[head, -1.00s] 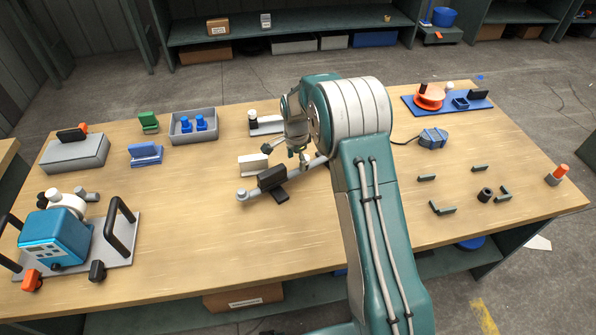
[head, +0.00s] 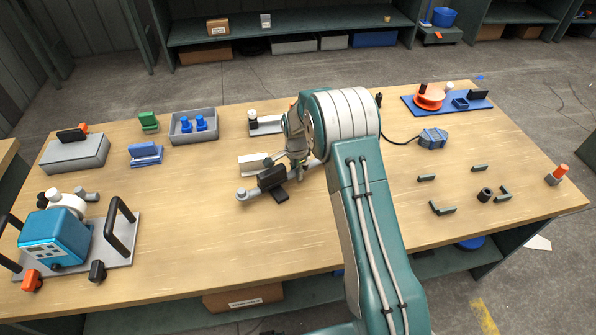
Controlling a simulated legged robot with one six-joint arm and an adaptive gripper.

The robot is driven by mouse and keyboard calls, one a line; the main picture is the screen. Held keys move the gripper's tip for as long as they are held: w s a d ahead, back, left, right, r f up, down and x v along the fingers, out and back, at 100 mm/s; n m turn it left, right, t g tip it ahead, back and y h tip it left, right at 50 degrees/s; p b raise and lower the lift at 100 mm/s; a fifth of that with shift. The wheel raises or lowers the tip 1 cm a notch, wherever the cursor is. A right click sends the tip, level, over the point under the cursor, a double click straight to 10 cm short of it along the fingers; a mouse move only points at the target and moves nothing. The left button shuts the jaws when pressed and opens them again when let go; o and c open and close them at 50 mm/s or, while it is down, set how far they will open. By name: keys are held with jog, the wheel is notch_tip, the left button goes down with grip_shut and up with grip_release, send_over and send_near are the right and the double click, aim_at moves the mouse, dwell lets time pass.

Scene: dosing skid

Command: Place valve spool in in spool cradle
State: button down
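My gripper (head: 288,167) hangs low over the middle of the table, fingers pointing down and seemingly apart. It is beside a grey rod (head: 248,194) with a rounded left end, which lies slanted across a black block (head: 271,179); this looks like the valve spool, but I cannot be sure. The rod's right part is partly hidden behind my gripper and arm. I cannot tell whether the fingers touch it. Just behind it is a pale grooved block (head: 251,165), possibly the spool cradle, with its right end close to my gripper.
A grey bin with blue parts (head: 193,126) stands at the back left. A blue pump unit (head: 55,238) is at the front left. Small dark brackets (head: 442,208) lie to the right. The front middle is clear.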

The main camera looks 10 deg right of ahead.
notch_tip(320, 180, up, 3)
jog(key=shift+f, duration=0.1)
jog(key=s+d+r, duration=0.1)
jog(key=s+r, duration=0.9)
jog(key=s, duration=0.4)
jog(key=w+f+n, duration=0.1)
jog(key=f+n, duration=0.1)
jog(key=n, duration=0.1)
jog(key=w+f+n, duration=0.2)
jog(key=f+n, duration=0.1)
jog(key=n, duration=0.1)
jog(key=w+d+f+n, duration=0.1)
jog(key=f+n, duration=0.1)
jog(key=n, duration=0.2)
jog(key=shift+w+f, duration=0.2)
jog(key=shift+w, duration=0.05)
jog(key=shift+w+d+f+n, duration=0.1)
jog(key=shift+w+f+n, duration=0.2)
jog(key=shift+n, duration=0.35)
jog(key=shift+w+d+f+n, duration=0.1)
jog(key=shift+f+n, duration=0.25)
jog(key=shift+n, duration=0.3)
